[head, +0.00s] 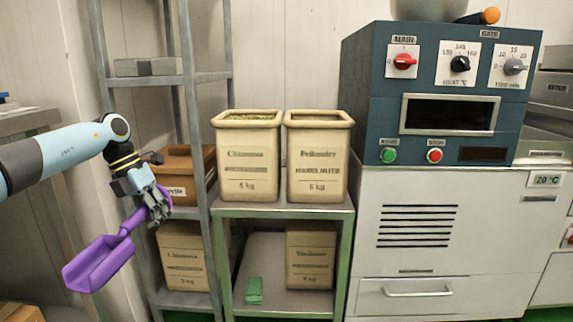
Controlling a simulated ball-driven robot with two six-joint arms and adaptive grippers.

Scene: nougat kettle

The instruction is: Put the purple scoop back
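The purple scoop (98,264) hangs at the lower left of the head view, in front of the metal shelf rack. Its broad bowl points down and left, and its handle runs up to the right. My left gripper (157,212) is shut on the upper end of the handle, and its fingers hide part of it. The scoop is in the air and its bowl looks empty. My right gripper is not in view.
A grey shelf rack (187,75) with a brown bin (190,163) stands behind my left gripper. Two cream bins, the left one (248,170) filled, the right one (318,170), stand on a green-framed table (280,212). A blue control cabinet (370,110) is at right.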

